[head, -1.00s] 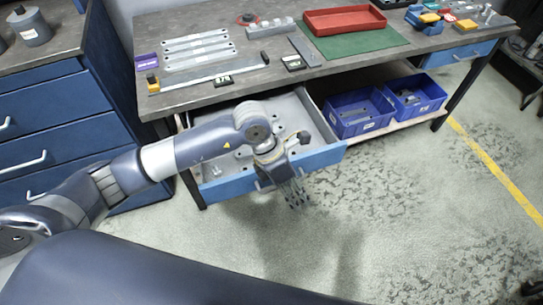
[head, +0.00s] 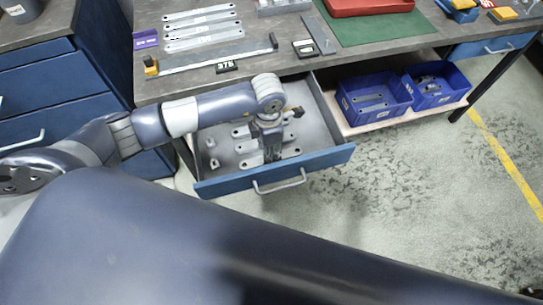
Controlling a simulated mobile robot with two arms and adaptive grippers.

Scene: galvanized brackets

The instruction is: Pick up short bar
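Several short grey metal bars with holes lie in the open drawer (head: 318,162) below the bench. One short bar (head: 241,132) shows its left end at the back, and another (head: 246,147) lies in front of it. A third (head: 251,162) lies nearest the drawer front, its middle hidden behind my gripper. My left gripper (head: 271,158) points down inside the drawer, among the bars. Its fingers are dark and small, so I cannot tell whether they are open, or whether they touch a bar. My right gripper is not in view.
Small brackets (head: 211,141) lie at the drawer's left. Long bars (head: 200,28), a steel ruler (head: 205,60) and a green mat (head: 385,28) are on the bench (head: 290,68) above. Two blue bins (head: 372,118) stand on the shelf to the right.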

